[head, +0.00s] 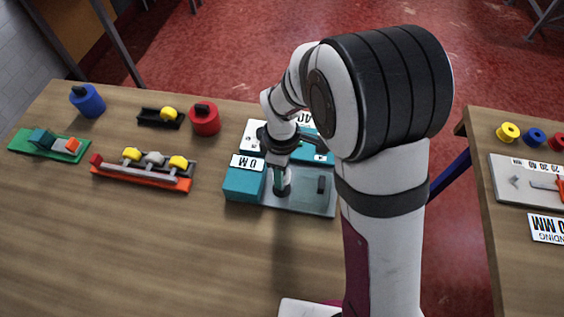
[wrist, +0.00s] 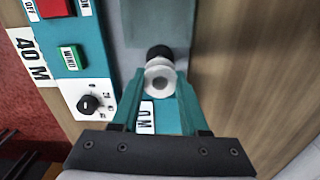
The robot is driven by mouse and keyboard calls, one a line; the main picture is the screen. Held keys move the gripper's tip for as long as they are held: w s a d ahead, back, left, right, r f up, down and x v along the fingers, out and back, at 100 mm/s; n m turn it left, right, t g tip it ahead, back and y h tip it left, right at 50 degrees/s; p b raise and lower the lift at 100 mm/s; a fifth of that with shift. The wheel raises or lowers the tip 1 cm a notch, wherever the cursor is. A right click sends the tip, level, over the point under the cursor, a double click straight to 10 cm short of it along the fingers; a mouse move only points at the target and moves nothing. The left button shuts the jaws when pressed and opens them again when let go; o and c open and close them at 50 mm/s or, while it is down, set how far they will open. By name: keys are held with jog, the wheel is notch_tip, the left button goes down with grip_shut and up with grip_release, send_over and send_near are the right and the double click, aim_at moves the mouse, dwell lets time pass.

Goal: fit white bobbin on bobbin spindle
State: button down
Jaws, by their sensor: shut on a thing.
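The white bobbin (wrist: 160,78) sits between the teal fingertips of my gripper (wrist: 158,92) in the wrist view, its round end with a grey centre hole facing the camera. My gripper is shut on it. A black round part (wrist: 158,52) shows just beyond the bobbin; I cannot tell whether it is the bobbin spindle or whether the bobbin is around it. In the head view my gripper (head: 281,178) points down over the grey plate of the winding machine (head: 300,203), beside its teal block (head: 244,184). The bobbin is not clear there.
The machine's panel has a green button (wrist: 72,58), a red button (wrist: 54,8) and a black knob (wrist: 89,103). On the table's left stand a red canister (head: 205,120), a blue canister (head: 88,101) and a red rack (head: 145,178). The front table is clear.

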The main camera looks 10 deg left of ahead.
jog(key=shift+f, duration=0.8)
jog(key=shift+f, duration=1.85)
dwell(0.3)
jog(key=shift+c, duration=1.7)
grip_release()
notch_tip(320, 180, up, 16)
